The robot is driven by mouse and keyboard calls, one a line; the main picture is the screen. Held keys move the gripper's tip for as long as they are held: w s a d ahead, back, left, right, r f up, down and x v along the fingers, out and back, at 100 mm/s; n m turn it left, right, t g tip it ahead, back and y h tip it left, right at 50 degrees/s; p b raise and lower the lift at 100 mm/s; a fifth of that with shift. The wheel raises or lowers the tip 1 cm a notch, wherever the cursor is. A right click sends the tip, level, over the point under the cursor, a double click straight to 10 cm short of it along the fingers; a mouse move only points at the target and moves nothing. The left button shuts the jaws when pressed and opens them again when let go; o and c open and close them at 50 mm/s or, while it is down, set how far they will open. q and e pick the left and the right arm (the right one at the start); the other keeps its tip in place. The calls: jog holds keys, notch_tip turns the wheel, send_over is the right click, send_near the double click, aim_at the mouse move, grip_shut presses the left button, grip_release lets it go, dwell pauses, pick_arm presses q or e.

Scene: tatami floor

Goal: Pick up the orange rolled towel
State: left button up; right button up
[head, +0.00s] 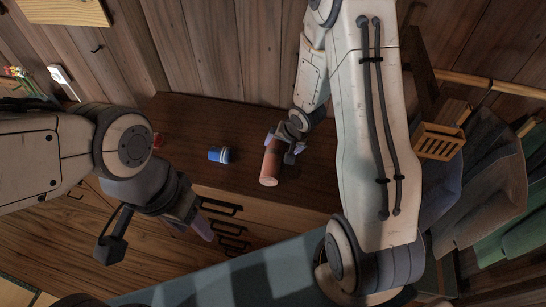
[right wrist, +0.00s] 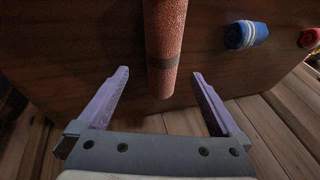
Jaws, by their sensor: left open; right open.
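The orange rolled towel (head: 269,170) lies on the dark wooden chest top, near its front edge. In the right wrist view the orange towel (right wrist: 166,40) has a dark band near its near end. My right gripper (head: 283,149) is open at the towel in the head view. In the right wrist view its two purple fingers (right wrist: 160,75) are spread, one on each side of the towel's line, with gaps on both sides. My left gripper (head: 203,225) is open and empty, in front of the chest at the left, apart from the towel.
A blue roll with a white band (head: 219,155) lies left of the towel. A red item (head: 157,140) is at the chest's left end. Drawers with dark handles (head: 222,207) face front. Hanging clothes (head: 480,190) and a wooden basket (head: 439,142) are at the right.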

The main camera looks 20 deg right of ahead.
aim_at(275, 154)
jog(key=x, duration=0.4)
jog(key=p+x, duration=0.1)
jog(key=x, duration=0.1)
jog(key=shift+a+f, duration=0.25)
jog(key=shift+a, duration=0.15)
jog(key=shift+x, duration=0.8)
jog(key=shift+c, duration=0.3)
jog(key=c, duration=1.3)
jog(key=shift+r, duration=0.1)
